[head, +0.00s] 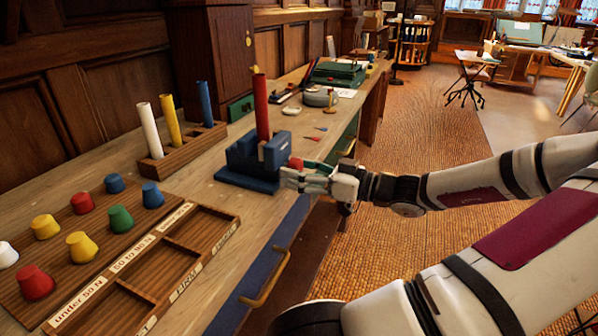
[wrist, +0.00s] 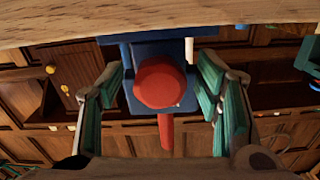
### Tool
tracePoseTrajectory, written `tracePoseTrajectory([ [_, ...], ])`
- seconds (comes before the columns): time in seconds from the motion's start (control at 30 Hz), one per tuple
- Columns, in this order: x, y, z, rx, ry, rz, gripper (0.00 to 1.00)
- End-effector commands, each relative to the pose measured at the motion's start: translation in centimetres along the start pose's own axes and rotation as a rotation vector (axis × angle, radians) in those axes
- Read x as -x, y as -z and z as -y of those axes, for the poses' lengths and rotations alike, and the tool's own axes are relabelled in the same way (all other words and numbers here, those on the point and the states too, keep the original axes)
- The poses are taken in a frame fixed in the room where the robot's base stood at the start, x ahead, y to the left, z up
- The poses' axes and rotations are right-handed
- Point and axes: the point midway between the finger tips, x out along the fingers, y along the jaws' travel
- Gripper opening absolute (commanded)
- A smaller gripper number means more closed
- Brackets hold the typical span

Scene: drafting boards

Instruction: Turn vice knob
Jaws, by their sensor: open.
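The blue vice (head: 259,158) stands on the wooden bench with a red rod (head: 261,108) upright in its jaws. Its red knob (head: 295,163) faces my gripper at the right side of the vice. In the wrist view the red knob (wrist: 160,82) sits between my open fingers, with the blue vice body (wrist: 124,52) behind it. My gripper (wrist: 163,88) has green-padded fingers on both sides of the knob, with a visible gap on each side. In the head view my gripper (head: 306,178) is at the bench edge and partly covers the knob's surroundings.
A wooden rack (head: 183,148) with white, yellow and blue rods stands left of the vice. Several coloured plugs sit on a board, beside a labelled compartment tray (head: 213,238) at the front. The bench front has a brass handle (head: 268,279). Open floor (head: 430,130) lies to the right.

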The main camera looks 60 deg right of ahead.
Motion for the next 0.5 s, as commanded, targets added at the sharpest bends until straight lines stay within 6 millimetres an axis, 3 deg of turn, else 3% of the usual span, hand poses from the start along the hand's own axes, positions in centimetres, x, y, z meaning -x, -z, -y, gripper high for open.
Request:
tracePoseTrajectory([
  [0.07, 0.01, 0.00, 0.00, 0.000, 0.000, 0.000, 0.59],
  [0.1, 0.01, 0.00, 0.00, 0.000, 0.000, 0.000, 0.54],
  [0.3, 0.03, 0.00, -0.01, 0.000, 0.000, 0.000, 0.10],
  [0.5, 0.03, 0.01, -0.01, -0.004, 0.000, 0.000, 0.10],
])
